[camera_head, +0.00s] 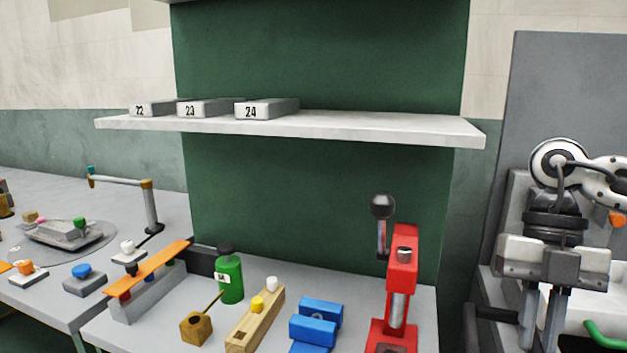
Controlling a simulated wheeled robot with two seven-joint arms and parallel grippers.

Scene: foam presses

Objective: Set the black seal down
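I cannot tell for sure which thing is the black seal. A small piece with a white knob and a dark base (129,263) stands at the left, by the far side of the orange bar (150,271). My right gripper (541,325) hangs at the right edge with its fingers pointing down. A gap shows between the fingers, but their tips run to the bottom of the picture, and whether they hold anything is hidden. My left gripper is not in view.
A red press (402,262), blue blocks (315,325), a wooden block (254,322) and a green bottle (229,279) crowd the middle table. A blue-knobbed piece (82,272) and a round plate (91,245) are at left. A shelf (380,127) carries numbered blocks. A green handle (605,337) is at right.

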